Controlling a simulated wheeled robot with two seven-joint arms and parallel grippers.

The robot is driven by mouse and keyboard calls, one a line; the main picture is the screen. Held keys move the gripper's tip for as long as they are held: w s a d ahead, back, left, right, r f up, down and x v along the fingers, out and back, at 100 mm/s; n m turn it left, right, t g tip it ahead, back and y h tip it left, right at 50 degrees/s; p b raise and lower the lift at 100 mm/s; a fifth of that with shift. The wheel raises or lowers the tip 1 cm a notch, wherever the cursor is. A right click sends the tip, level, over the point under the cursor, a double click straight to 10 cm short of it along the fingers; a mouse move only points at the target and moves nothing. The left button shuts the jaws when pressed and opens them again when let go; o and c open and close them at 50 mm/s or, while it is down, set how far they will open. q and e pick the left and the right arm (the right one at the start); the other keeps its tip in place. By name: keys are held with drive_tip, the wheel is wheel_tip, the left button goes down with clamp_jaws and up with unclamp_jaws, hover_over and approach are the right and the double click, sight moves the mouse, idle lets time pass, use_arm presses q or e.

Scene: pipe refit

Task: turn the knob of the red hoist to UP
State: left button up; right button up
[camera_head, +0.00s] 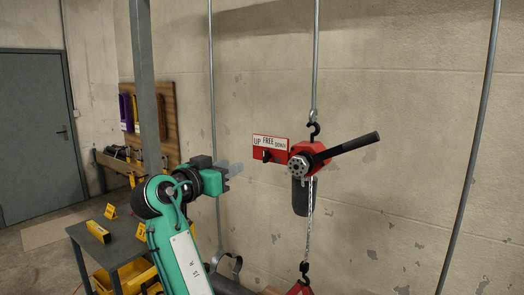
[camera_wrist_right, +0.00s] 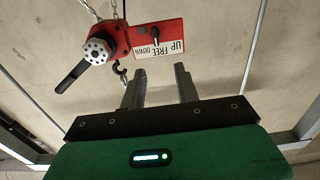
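The red hoist (camera_head: 308,158) hangs from a black hook, with a black lever sticking out to the right. A red plate (camera_head: 281,155) on its left side carries a white label (camera_head: 270,142) reading UP, FREE, DOWN. The small black knob (camera_head: 266,155) sits below the label, roughly under FREE; its exact setting is hard to tell. My right gripper (camera_head: 238,168) is left of the knob and apart from it. In the right wrist view, which shows the hoist upside down, the gripper (camera_wrist_right: 160,69) is open and empty, with the knob (camera_wrist_right: 154,33) beyond the fingertips. My left gripper is out of view.
A chain (camera_head: 310,215) hangs below the hoist to a lower hook and a red load part. Vertical pipes (camera_head: 470,165) run along the wall. A grey table (camera_head: 118,238) with yellow pieces stands at left. The space between gripper and knob looks clear.

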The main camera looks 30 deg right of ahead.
sight(264, 151)
drive_tip(key=p+x, duration=0.2)
drive_tip(key=x, duration=0.2)
drive_tip(key=p+x, duration=0.3)
drive_tip(key=x, duration=0.1)
drive_tip(key=r+p+x, duration=0.1)
drive_tip(key=p+x, duration=0.1)
drive_tip(key=x, duration=0.2)
drive_tip(key=shift+s+d, duration=0.2)
drive_tip(key=shift+d, duration=0.15)
drive_tip(key=shift+w+d+f+p, duration=0.1)
drive_tip(key=shift+w+d+p, duration=0.05)
drive_tip(key=shift+d+p, duration=0.15)
drive_tip(key=shift+w+d+f+p, duration=0.1)
drive_tip(key=shift+d+p, duration=0.05)
drive_tip(key=shift+d, duration=0.2)
clamp_jaws()
